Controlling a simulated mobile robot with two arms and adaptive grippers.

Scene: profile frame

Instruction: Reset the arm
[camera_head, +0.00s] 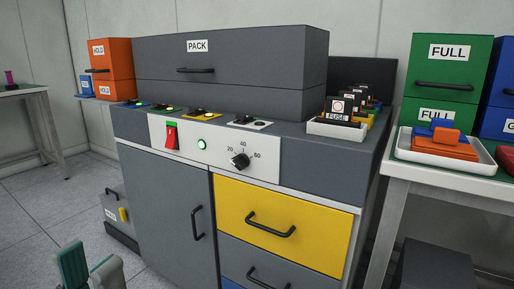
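My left gripper (90,269) shows at the bottom left edge of the head view. Its two fingers, grey with green-teal parts, stand apart with floor visible between them, so it is open and empty. It is in front of and left of the grey cabinet (168,215), apart from it in the picture. The rest of my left arm is cut off by the frame's lower edge. My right gripper and arm are not in view.
The cabinet carries a PACK box (250,55), a red switch (171,136), a dial (240,160) and a white fuse tray (335,130). A yellow drawer (240,215) is shut. A side table (455,182) stands right. Floor (40,215) at left is clear.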

